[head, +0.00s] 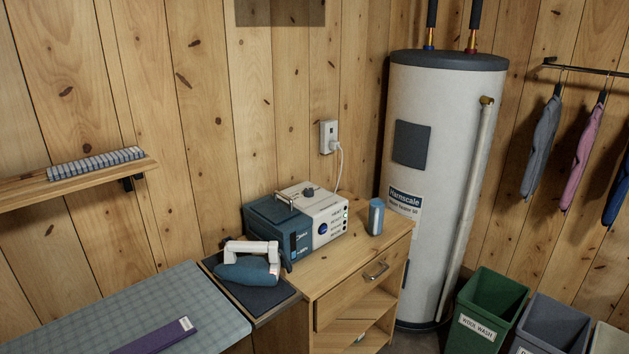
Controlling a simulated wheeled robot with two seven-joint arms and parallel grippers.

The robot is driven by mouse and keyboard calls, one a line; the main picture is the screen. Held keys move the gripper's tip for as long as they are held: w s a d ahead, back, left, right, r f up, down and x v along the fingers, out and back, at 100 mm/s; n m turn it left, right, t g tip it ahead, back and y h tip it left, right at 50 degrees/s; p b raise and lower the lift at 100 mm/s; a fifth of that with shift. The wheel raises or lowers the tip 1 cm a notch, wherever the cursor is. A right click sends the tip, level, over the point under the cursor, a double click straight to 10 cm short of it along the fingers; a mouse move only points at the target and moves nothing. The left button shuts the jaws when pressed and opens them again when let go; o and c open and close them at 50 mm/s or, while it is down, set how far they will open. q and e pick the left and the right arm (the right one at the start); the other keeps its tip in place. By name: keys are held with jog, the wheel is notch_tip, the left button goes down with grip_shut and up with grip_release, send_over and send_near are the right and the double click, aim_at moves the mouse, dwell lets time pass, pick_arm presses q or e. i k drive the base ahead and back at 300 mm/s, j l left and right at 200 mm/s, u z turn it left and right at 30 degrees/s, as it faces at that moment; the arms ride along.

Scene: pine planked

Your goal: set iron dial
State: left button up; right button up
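A steam station (296,222) with a blue and a white half stands on the wooden cabinet. A small dark knob (309,190) sits on its white top; its setting is too small to read. A round blue button (323,229) and a column of small indicator marks, with green at the top, are on its front panel. An iron (247,271) with a blue body and white handle rests on a dark pad (274,304) in front of the station. Neither of my grippers is in view.
A blue cylinder (376,217) stands right of the station. A tall water heater (440,160), a wall outlet (328,137) with a white cord, and several bins (490,307) stand around the cabinet.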

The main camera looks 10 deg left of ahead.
aim_at(308, 193)
jog(key=i+l, duration=0.2)
jog(key=i, duration=0.25)
jog(key=i+l, duration=0.15)
jog(key=i, duration=0.35)
